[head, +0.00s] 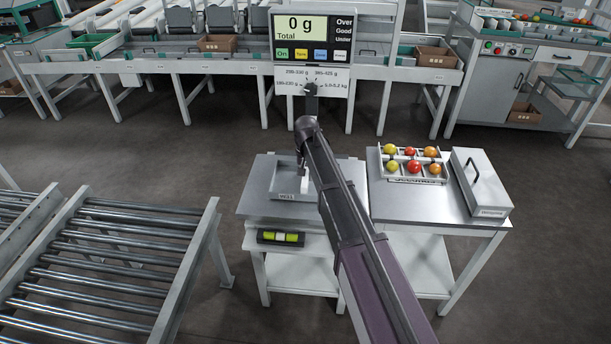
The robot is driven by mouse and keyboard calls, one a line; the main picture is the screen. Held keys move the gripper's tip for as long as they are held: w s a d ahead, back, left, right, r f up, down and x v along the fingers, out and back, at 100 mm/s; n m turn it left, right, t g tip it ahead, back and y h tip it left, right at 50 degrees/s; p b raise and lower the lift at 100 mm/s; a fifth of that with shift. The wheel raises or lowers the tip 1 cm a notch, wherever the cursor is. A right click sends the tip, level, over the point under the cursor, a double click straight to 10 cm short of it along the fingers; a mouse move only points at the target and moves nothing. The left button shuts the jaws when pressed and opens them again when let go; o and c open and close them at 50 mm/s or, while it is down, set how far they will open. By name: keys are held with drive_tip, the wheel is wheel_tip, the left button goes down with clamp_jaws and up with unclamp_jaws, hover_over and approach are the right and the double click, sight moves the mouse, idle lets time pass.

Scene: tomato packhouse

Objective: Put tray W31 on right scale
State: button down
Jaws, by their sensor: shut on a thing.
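Tray W31 (287,196) is a shallow grey metal tray with a label on its front edge. It is over the left metal-topped stand (251,205), partly hidden behind my arm. My gripper (303,168) is shut on the tray near its middle. I cannot tell whether the tray touches the top or hangs just above it. The scale display (301,26) reads 0 g Total. The right metal top (400,205) stands beside the left one and carries other things. I cannot tell which surface is the right scale.
On the right top, a rack (412,181) holds several red, orange and yellow tomatoes, beside a grey box with a handle (490,196). A roller conveyor (120,245) stands at left. A long packing bench (210,66) runs behind; open floor lies between.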

drive_tip(key=shift+f, duration=0.3)
drive_tip(key=shift+c, duration=2.2)
unclamp_jaws()
drive_tip(key=c, duration=0.3)
drive_tip(key=shift+r, duration=0.1)
drive_tip(key=shift+r+p, duration=3.3)
drive_tip(key=shift+r, duration=0.2)
drive_tip(key=shift+d, duration=0.1)
